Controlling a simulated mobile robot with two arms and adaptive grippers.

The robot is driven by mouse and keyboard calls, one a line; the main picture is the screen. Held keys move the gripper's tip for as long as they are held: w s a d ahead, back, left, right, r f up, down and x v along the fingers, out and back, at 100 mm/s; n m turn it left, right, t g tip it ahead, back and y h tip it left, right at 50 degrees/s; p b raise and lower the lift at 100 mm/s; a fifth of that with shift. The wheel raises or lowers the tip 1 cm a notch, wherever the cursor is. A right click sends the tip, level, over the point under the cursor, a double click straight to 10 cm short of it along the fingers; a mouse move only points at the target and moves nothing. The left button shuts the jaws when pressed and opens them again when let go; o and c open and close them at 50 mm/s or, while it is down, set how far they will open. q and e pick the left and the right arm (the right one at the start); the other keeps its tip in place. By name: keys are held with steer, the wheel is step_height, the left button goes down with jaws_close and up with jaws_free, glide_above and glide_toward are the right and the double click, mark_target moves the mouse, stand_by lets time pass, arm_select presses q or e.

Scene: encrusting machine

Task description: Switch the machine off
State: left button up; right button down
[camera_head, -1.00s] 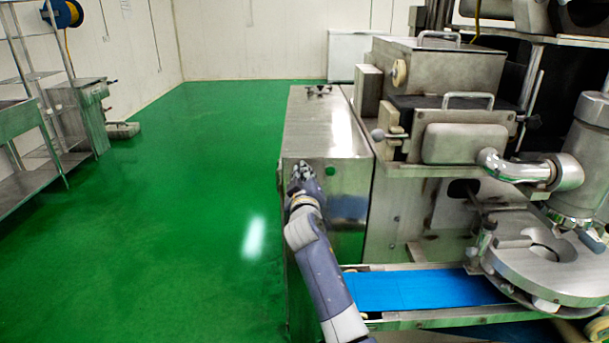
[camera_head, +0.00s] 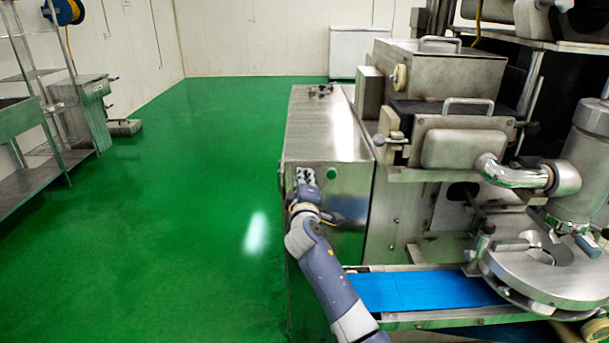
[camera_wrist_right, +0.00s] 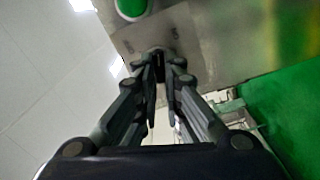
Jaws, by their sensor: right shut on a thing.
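The machine's steel cabinet (camera_head: 335,135) stands in the middle of the head view. A round green button (camera_head: 331,173) sits on its near face and shows large in the right wrist view (camera_wrist_right: 131,7). A small dark switch knob (camera_wrist_right: 159,60) sits on the same steel face near the button. My right gripper (camera_wrist_right: 161,72) is at this face, its fingertips closed on the dark knob from both sides. In the head view my right gripper (camera_head: 304,192) is small and partly hidden by my wrist. My left gripper is out of view.
A blue conveyor belt (camera_head: 420,291) runs right of my right arm, beside a round steel turntable (camera_head: 535,265). Steel shelving (camera_head: 40,150) stands at the far left. The green floor (camera_head: 190,200) left of the machine is clear.

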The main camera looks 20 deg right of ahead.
steer(key=n+p, duration=0.1)
steer(key=n, duration=0.2)
steer(key=n+p, duration=0.2)
steer(key=n, duration=0.2)
steer(key=n+p, duration=0.2)
steer(key=n, duration=0.2)
steer(key=shift+d+f, duration=0.25)
steer(key=shift+r+n, duration=0.1)
steer(key=shift+n, duration=0.3)
steer(key=c, duration=1.9)
jaws_free()
steer(key=shift+o, duration=0.9)
steer(key=shift+d, duration=0.1)
steer(key=shift+f, duration=0.2)
